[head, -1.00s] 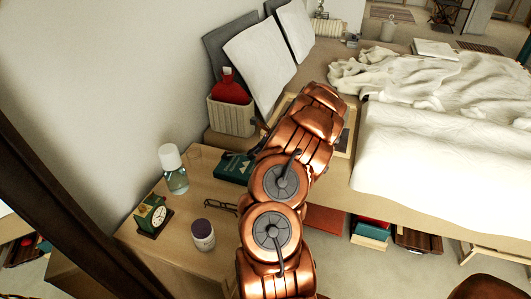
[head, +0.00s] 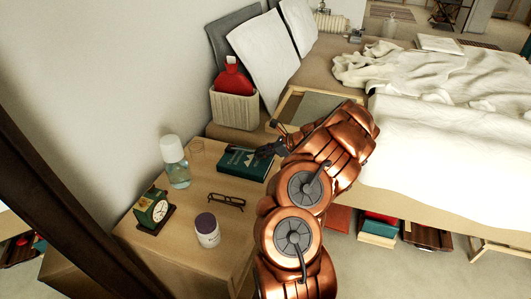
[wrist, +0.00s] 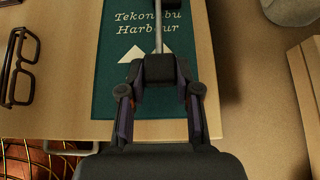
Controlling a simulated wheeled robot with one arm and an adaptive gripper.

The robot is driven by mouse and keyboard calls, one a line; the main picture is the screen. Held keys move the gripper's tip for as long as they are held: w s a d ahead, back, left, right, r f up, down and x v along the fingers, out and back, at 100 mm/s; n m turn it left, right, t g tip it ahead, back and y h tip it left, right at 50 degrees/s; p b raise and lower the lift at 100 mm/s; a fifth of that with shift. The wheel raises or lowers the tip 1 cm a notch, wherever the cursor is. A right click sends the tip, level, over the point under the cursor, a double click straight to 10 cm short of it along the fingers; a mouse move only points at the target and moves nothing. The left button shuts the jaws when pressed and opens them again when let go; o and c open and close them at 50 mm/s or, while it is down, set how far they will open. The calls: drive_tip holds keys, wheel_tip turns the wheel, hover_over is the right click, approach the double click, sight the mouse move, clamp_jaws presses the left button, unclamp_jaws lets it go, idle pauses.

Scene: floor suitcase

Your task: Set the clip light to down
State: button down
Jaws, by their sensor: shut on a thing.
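The clip light (wrist: 158,28) shows in the wrist view as a thin metal stem with a dark part at the top, over the teal book (wrist: 112,88). My gripper (wrist: 158,70) is shut on the light's lower end, at a dark block between the fingers. In the head view the book (head: 238,164) lies on the bedside table, and my gripper (head: 268,150) is at its right end. My arm hides part of this area, and the light's tilt is hard to tell.
A woven basket (head: 235,107) with a red bottle (head: 232,76) is behind. The bed (head: 440,150) is at right.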

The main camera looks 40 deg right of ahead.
drive_tip(key=c, duration=0.8)
unclamp_jaws()
drive_tip(key=v, duration=1.2)
